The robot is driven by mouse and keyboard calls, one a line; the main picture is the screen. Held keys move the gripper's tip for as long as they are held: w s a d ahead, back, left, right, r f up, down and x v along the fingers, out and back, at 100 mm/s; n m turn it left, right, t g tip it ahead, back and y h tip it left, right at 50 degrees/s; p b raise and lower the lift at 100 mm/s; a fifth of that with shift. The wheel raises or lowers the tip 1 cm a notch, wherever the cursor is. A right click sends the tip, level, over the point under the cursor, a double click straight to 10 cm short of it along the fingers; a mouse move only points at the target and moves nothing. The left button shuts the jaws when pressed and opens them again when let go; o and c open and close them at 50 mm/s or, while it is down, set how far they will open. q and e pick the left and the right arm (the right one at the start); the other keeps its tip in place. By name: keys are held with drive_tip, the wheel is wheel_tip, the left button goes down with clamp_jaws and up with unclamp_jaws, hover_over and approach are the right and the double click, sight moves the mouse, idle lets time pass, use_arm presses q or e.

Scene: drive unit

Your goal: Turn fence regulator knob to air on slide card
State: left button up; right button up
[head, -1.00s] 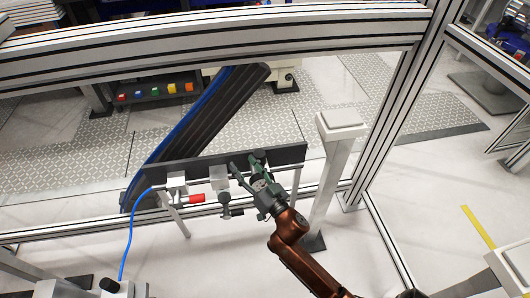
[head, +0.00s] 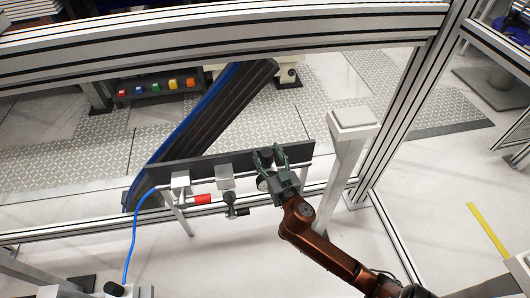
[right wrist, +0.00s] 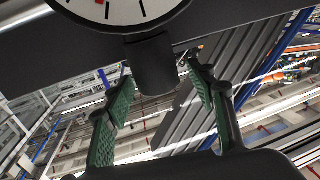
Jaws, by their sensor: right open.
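The regulator's black knob (right wrist: 153,66) hangs below a white round gauge (right wrist: 125,8) in the right wrist view. My right gripper (right wrist: 159,70) is open, with one green finger on each side of the knob and a visible gap to it. In the head view, my right gripper (head: 268,153) is at the right part of the dark fence bar (head: 215,166). The knob (head: 266,156) shows small and dark between its fingers, and the gauge (head: 262,184) is partly hidden beside the gripper. My left gripper is out of view. I cannot make out any lettering or slide card.
A red-handled valve (head: 202,199) and a grey block with a black fitting (head: 226,184) sit left of my gripper. A blue hose (head: 131,240) runs down at left. A grey post (head: 346,150) stands close on the right. A dark conveyor (head: 205,120) lies behind the bar.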

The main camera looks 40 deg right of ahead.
drive_tip(key=shift+w+d, duration=0.1)
drive_tip(key=shift+w, duration=0.15)
drive_tip(key=c, duration=1.2)
drive_tip(key=shift+h, duration=0.3)
